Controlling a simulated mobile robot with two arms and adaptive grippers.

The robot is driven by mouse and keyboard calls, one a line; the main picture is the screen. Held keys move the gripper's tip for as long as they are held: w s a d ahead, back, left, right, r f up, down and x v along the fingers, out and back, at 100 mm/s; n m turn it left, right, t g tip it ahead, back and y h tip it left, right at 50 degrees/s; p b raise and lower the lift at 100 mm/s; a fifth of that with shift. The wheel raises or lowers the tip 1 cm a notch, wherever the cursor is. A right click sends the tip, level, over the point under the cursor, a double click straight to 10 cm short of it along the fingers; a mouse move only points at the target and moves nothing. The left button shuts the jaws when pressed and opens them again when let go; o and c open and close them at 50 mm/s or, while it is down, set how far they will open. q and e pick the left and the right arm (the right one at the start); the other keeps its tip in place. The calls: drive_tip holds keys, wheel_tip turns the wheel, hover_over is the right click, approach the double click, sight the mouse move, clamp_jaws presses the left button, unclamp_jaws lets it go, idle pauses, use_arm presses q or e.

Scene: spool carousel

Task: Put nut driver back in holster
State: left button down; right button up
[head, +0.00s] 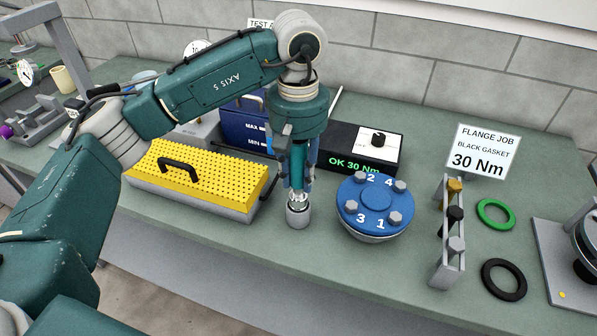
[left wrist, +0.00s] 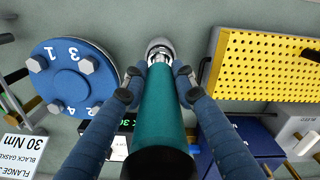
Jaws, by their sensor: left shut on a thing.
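My left gripper (head: 299,178) points straight down and is shut on the nut driver (head: 298,160), whose teal handle stands upright between the blue fingers. The nut driver fills the middle of the left wrist view (left wrist: 163,110), with a finger on each side. Its silver lower end meets the mouth of the grey cup-shaped holster (head: 298,217) on the bench. The holster's rim also shows in the left wrist view (left wrist: 160,45). The driver looks lined up with the holster; how deep its end sits inside I cannot tell. My right gripper is not in view.
A blue flange (head: 376,203) with numbered bolts stands just right of the holster. A yellow perforated box (head: 195,178) is close on the left. Behind are a blue bin (head: 243,118) and a torque display (head: 350,150) reading OK 30 Nm. A rack and gaskets lie right.

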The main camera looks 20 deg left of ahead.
sight(298, 188)
use_arm(q)
drive_tip(key=shift+f+b, duration=1.65)
drive_tip(key=shift+f, duration=0.35)
drive_tip(key=c, duration=1.3)
unclamp_jaws()
wheel_tip(298, 188, up, 12)
drive_tip(key=shift+w+r, duration=0.1)
